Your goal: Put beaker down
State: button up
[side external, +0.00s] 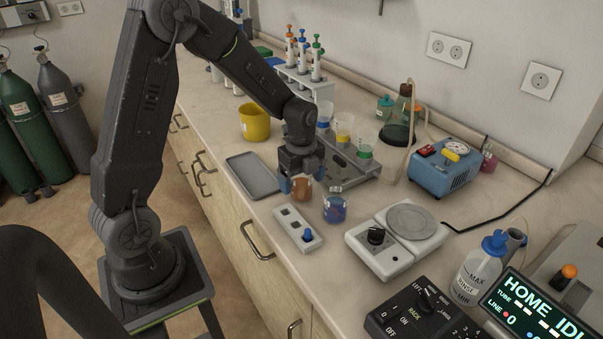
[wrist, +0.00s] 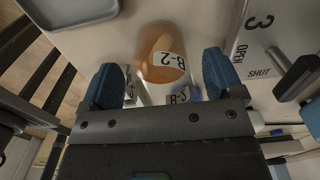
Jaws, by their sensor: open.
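A beaker of orange-brown liquid (side external: 302,189), labelled B-2, appears to stand upright on the counter near its front. The beaker also shows in the wrist view (wrist: 162,55), between my blue finger pads. My gripper (side external: 299,184) is open around it, with a finger on either side; in the wrist view (wrist: 164,80) gaps show between the pads and the glass. The upper part of the beaker is partly hidden by my gripper in the side view.
A beaker of blue liquid (side external: 335,208) stands close to the right. Behind is a metal station (side external: 345,166) with several beakers. A hotplate (side external: 408,221) stands farther right.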

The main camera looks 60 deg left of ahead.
notch_tip(320, 180, up, 11)
jog(key=s+d+r+n+t, duration=0.2)
jog(key=s+d+n, duration=0.3)
jog(key=s+n, duration=0.3)
jog(key=s+d+r+n+t, duration=0.3)
jog(key=s+d+r+n, duration=0.2)
jog(key=s+n, duration=0.4)
jog(key=shift+d+r+n+t, duration=0.3)
jog(key=shift+d+n, duration=0.2)
jog(key=shift+d, duration=0.2)
